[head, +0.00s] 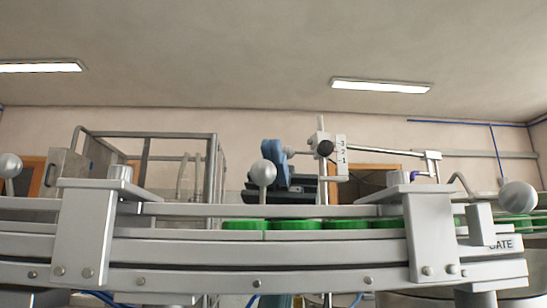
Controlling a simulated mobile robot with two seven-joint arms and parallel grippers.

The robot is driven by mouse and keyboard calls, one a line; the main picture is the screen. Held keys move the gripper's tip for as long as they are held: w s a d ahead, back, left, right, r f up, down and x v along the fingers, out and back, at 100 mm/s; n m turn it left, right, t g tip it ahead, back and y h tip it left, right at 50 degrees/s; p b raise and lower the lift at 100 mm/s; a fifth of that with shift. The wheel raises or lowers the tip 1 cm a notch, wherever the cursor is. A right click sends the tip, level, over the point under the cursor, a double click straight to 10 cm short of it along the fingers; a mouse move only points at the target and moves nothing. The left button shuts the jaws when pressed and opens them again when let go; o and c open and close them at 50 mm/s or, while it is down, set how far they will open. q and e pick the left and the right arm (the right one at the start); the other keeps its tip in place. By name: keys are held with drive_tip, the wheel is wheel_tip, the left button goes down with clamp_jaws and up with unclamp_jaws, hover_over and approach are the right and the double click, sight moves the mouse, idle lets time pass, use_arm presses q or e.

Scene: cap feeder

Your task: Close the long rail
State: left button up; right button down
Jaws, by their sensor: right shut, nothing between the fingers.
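The long rail (330,211) is a grey bar running across the curved conveyor, just above the row of green caps (297,225). A round grey ball knob (263,172) stands on a stem at its middle. My right gripper (282,168), blue and dark, shows behind the knob and above the rail. It is shut and empty. The knob overlaps part of it, and I cannot tell whether they touch. My left gripper is out of view.
Grey brackets stand at the left (85,228) and right (418,235) of the conveyor. More ball knobs sit at the far left (10,165) and right (518,196). A scaled post (320,180) with a horizontal rod rises behind. A metal frame cage (147,155) stands back left.

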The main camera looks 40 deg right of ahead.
use_arm(q)
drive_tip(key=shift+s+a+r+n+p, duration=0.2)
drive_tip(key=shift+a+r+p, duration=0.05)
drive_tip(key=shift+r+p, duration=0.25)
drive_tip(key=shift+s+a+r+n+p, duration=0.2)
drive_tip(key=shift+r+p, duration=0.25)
drive_tip(key=shift+p, duration=0.05)
use_arm(e)
drive_tip(key=v, duration=1.3)
